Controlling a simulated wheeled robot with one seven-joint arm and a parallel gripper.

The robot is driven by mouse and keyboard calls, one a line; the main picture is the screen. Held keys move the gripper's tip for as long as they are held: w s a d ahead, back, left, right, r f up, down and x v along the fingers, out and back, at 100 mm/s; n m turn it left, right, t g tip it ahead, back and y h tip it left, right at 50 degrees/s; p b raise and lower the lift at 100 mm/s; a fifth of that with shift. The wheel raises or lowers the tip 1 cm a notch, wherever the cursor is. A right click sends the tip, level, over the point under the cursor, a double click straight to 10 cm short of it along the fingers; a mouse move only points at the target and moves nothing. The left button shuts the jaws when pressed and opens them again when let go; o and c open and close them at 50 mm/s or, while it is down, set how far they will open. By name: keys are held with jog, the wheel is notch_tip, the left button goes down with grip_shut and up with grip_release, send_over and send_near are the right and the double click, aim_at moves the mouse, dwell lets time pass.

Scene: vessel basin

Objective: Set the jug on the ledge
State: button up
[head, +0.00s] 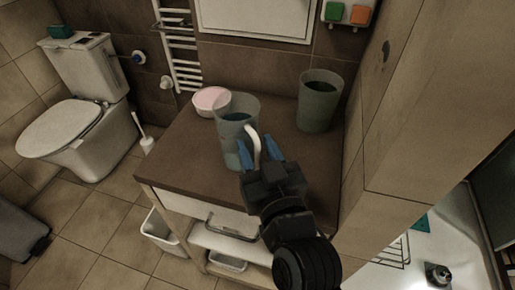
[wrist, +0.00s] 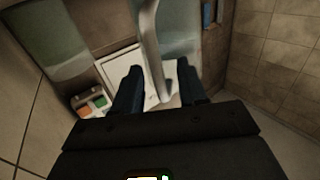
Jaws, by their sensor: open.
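The jug (head: 236,120) is a clear bluish vessel with a white curved handle (head: 256,146). It stands upright on the brown countertop (head: 185,165), near the middle. My gripper (head: 259,152) is open, with its blue fingers at the handle on the jug's near right side. In the wrist view the handle (wrist: 152,50) runs between the two spread fingers, and the jug's clear body (wrist: 182,22) shows behind it. I cannot tell whether either finger touches the handle. No surface is plainly marked as the ledge.
A grey-green tumbler (head: 319,105) stands right of the jug at the back. A pink-topped round bowl (head: 211,100) sits behind the jug on the left. A tiled wall (head: 420,100) bounds the right side. The countertop's front left is clear.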

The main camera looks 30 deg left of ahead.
jog(key=shift+r, duration=0.1)
jog(key=b+v, duration=0.2)
jog(key=v, duration=1)
jog(key=shift+b, duration=0.35)
jog(key=shift+d, duration=0.1)
